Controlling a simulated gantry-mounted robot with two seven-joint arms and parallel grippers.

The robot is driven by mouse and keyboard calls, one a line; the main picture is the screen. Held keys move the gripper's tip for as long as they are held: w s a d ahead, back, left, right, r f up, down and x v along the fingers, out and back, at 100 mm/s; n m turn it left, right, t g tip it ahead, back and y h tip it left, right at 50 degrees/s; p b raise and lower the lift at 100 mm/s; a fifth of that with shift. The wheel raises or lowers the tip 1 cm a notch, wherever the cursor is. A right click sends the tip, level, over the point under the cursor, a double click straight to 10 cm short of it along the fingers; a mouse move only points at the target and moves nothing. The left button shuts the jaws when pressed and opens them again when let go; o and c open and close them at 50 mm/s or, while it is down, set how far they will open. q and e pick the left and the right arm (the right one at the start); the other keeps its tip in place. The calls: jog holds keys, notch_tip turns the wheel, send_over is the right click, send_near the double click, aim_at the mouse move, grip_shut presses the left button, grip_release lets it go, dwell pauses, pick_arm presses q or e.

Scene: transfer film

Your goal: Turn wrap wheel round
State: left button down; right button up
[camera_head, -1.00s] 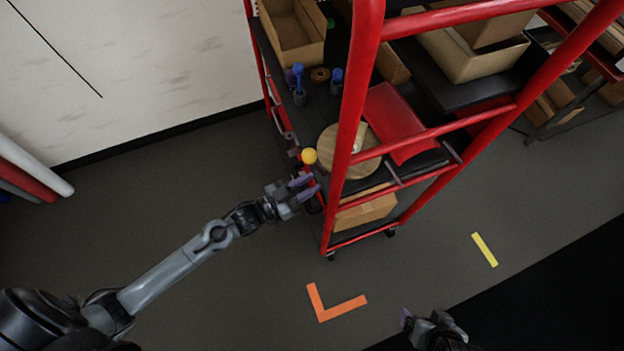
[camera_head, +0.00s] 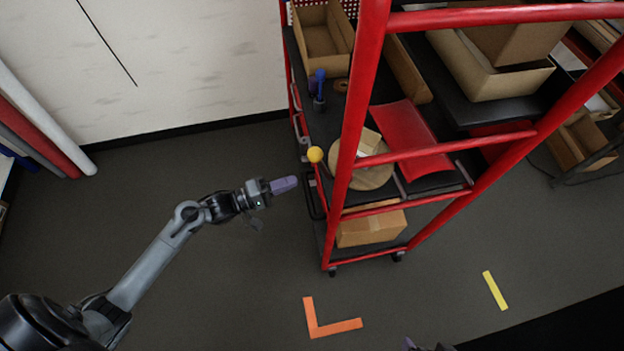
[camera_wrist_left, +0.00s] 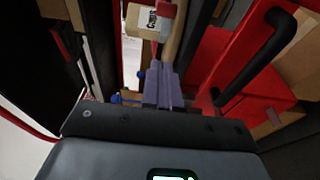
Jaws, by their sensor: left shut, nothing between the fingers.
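A round tan wooden disc (camera_head: 372,178), which looks like the wrap wheel, lies flat on a dark shelf of the red-framed cart. A small tan box (camera_head: 368,141) sits on it, and a red post partly hides the disc. A yellow ball knob (camera_head: 315,154) on a red stem stands at the cart's near left edge, beside the disc. My left gripper (camera_head: 285,184) is shut and empty, to the left of the cart and below the knob in the picture. Its purple fingers are together in the left wrist view (camera_wrist_left: 163,85). My right gripper (camera_head: 412,345) barely shows at the bottom edge.
Red cart posts and rails (camera_head: 358,110) stand around the shelf. A curved red sheet (camera_head: 412,138) lies right of the disc. A black handle (camera_head: 315,197) sticks out at the cart's left side. A cardboard box (camera_head: 372,228) is below.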

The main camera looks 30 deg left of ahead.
pick_arm(q)
jog(key=x, duration=0.7)
jog(key=s+d+x, duration=0.1)
jog(key=x, duration=0.3)
jog(key=shift+w+d+r+b, duration=0.1)
jog(key=shift+w+d+b, duration=0.05)
jog(key=shift+b, duration=0.15)
jog(key=shift+d, duration=0.65)
jog(key=shift+w+d, duration=0.1)
jog(key=shift+d, duration=0.1)
jog(key=d+p, duration=0.2)
jog(key=p, duration=0.1)
jog(key=shift+s+r, duration=0.2)
jog(key=shift+s, duration=0.15)
jog(key=shift+d+f+p, duration=0.2)
jog(key=shift+d+p, duration=0.1)
jog(key=shift+d, duration=0.2)
jog(key=shift+a, duration=0.1)
